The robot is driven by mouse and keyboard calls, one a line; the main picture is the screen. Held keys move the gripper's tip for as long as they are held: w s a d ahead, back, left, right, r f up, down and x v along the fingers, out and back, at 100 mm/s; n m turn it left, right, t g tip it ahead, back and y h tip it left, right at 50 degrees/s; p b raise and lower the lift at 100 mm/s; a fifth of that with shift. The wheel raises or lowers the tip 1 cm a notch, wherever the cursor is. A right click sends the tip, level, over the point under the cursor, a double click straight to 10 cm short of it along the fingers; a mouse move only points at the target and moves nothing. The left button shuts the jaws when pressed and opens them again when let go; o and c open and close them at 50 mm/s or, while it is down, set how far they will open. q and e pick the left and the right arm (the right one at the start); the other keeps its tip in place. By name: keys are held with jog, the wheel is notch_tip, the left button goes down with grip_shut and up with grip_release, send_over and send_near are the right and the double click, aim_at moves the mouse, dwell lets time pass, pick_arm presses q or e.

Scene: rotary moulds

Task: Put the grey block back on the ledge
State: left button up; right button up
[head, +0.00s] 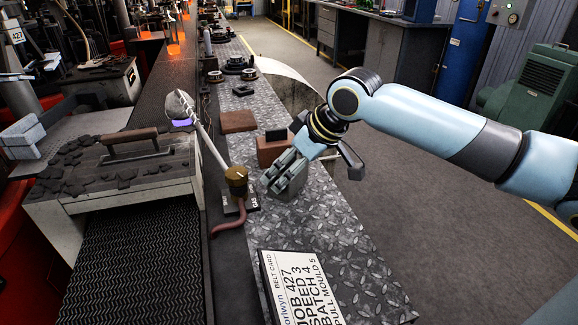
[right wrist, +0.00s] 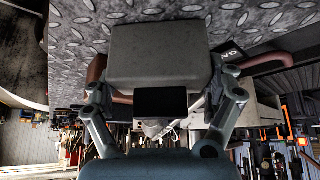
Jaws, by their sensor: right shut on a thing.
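The grey block (right wrist: 158,55) sits between the two fingers of my right gripper in the right wrist view. The right gripper (head: 284,177) is shut on it over the diamond-plate ledge (head: 325,235) in the head view. There the fingers hide much of the block, and I cannot tell whether it touches the plate. The ledge's plate pattern also shows behind the block in the right wrist view (right wrist: 75,40). My left gripper is not in view.
Reddish-brown blocks (head: 238,121) lie on the ledge beyond the gripper. A brass-based lever (head: 236,181) stands just left of it. A printed belt card (head: 300,290) lies nearer. A lidded mould (head: 130,160) and a dark belt (head: 140,265) are further left.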

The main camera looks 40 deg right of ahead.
jog(key=o, duration=1.5)
jog(key=shift+r, duration=0.1)
jog(key=shift+s+d+r, duration=0.1)
jog(key=shift+s+r, duration=0.15)
jog(key=shift+r, duration=0.05)
jog(key=p+v, duration=0.3)
jog(key=v, duration=0.8)
jog(key=shift+r+p, duration=0.1)
jog(key=shift+p, duration=0.3)
jog(key=shift+s, duration=0.1)
